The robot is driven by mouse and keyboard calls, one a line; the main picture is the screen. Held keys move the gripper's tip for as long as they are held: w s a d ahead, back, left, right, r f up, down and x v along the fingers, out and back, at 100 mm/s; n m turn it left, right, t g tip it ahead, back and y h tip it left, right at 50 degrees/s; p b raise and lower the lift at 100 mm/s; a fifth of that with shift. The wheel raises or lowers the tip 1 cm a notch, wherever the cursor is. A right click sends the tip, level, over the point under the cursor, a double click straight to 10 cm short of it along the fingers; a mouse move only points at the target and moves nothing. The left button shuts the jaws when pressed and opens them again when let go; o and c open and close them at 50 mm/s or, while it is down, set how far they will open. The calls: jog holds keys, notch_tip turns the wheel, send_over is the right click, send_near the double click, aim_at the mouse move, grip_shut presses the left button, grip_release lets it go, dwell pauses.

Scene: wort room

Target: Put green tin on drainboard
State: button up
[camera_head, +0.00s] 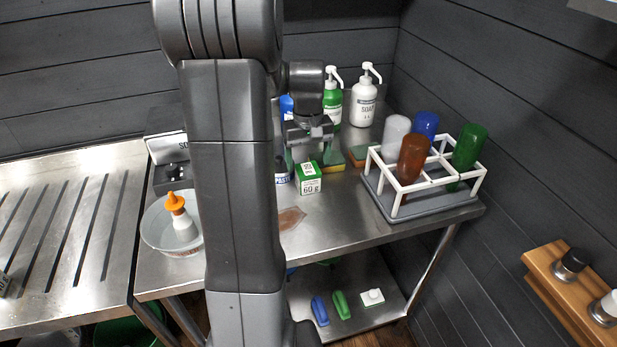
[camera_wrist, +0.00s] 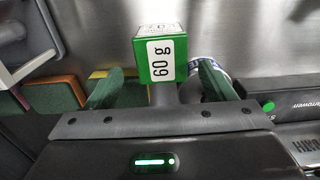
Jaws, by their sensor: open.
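The green tin (camera_head: 309,179) is a small green and white block marked "60 g", upright on the steel table. It also shows in the wrist view (camera_wrist: 160,52), straight ahead, between the lines of the fingers and around their tips. My gripper (camera_head: 308,157) is open, pointing down just above or behind the tin; its two green fingers also show in the wrist view (camera_wrist: 161,82). I cannot tell whether they touch the tin. The drainboard (camera_head: 62,215) is the grooved steel surface at the left of the head view, its middle bare. My arm hides part of the table.
A "PASTE" container (camera_head: 282,172) stands close left of the tin. Sponges (camera_head: 334,164) and soap bottles (camera_head: 364,103) are behind. A white rack (camera_head: 424,178) with coloured bottles is at right. A bowl (camera_head: 158,228) holding an orange-capped bottle stands beside the drainboard.

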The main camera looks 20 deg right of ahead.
aim_at(308, 169)
jog(key=f, duration=0.5)
jog(key=shift+s+a, duration=0.15)
jog(key=shift+s, duration=0.25)
jog(key=shift+f+p, duration=0.3)
jog(key=shift+f, duration=0.05)
jog(key=shift+c, duration=0.5)
jog(key=c, duration=1.1)
jog(key=shift+r, duration=0.15)
